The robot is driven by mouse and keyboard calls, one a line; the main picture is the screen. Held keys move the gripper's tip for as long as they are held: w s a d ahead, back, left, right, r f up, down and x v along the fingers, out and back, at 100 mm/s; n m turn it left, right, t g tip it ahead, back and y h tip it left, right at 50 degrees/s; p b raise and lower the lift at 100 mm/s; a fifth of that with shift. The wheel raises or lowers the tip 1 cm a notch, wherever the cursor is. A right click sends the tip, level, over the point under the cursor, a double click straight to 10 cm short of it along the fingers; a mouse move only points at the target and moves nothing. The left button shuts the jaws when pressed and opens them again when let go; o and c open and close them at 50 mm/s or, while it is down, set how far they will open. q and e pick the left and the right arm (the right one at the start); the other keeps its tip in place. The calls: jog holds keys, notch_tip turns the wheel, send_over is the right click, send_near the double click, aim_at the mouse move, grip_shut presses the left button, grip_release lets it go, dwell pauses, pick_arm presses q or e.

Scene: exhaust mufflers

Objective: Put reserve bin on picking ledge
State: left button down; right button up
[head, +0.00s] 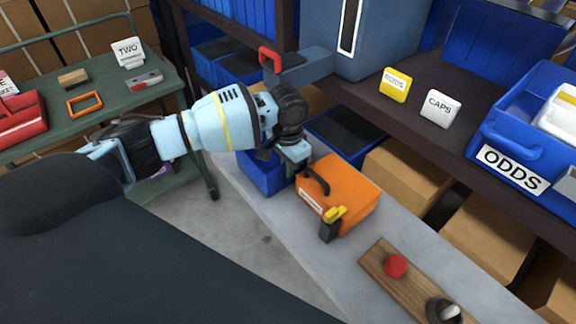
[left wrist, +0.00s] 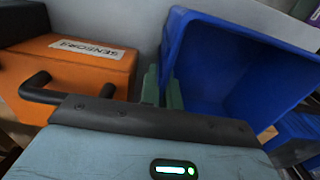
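A plain blue bin (head: 262,180), which seems to be the reserve bin, is at the left end of the grey ledge (head: 385,228), beside an orange case. I see no label on it and cannot tell if it rests on the ledge. In the left wrist view the bin (left wrist: 225,70) is open and looks empty. My left gripper (head: 294,160) is over the bin's near-right side. Its green fingers (left wrist: 162,88) straddle the bin's wall, one inside and one outside, and look closed on it. My right gripper is not in view.
The orange case (head: 352,187) with a black handle stands close to the bin, labelled SENSORS in the wrist view. A wooden board (head: 382,265) with a red knob lies farther right. A dark shelf (head: 440,143) holds tags and an ODDS bin (head: 505,130). A green cart (head: 110,112) stands left.

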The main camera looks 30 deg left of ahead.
pick_arm(q)
jog(key=c, duration=1.6)
grip_release()
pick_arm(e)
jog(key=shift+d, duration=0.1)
